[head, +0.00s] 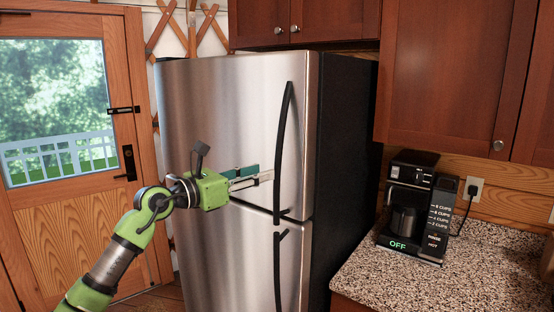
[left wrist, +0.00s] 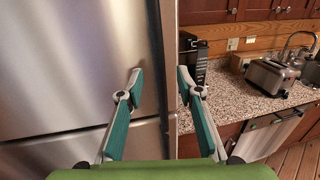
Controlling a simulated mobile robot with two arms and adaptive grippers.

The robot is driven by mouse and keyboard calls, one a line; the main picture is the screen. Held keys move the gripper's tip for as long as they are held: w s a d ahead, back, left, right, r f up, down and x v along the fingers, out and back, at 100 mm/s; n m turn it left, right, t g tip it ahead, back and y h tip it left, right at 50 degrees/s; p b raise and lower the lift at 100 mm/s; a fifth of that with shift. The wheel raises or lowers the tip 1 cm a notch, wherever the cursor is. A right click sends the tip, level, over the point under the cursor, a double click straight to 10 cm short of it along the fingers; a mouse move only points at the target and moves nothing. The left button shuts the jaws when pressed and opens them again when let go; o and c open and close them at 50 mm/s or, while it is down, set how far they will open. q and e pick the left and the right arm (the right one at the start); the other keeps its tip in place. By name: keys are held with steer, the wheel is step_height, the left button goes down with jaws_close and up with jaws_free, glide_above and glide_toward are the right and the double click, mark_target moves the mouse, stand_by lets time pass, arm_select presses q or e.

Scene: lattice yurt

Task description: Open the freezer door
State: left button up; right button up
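The freezer door (head: 220,110) is the upper stainless steel door of the fridge and looks shut. Its long curved black handle (head: 285,130) runs up the right edge. In the left wrist view the door (left wrist: 70,60) fills the left side, and the dark handle (left wrist: 158,50) stands upright between my fingertips. My left gripper (head: 268,177) is at the lower half of the handle, its fingers pointing at it. In the left wrist view its fingers (left wrist: 160,80) are apart, one on each side of the handle; contact cannot be told. My right gripper is not in view.
The lower fridge door has its own black handle (head: 279,270) just below. A granite counter (head: 450,270) with a coffee maker (head: 413,205) stands to the right; a toaster (left wrist: 270,75) shows farther along. A wooden door (head: 75,235) with a window is at left. Wooden cabinets (head: 450,70) hang above.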

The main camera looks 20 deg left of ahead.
mark_target(277, 168)
arm_select(q)
steer(key=p+x, duration=0.2)
steer(key=x, duration=0.4)
steer(key=shift+w+d, duration=0.2)
steer(key=shift+w, duration=0.1)
jaws_close()
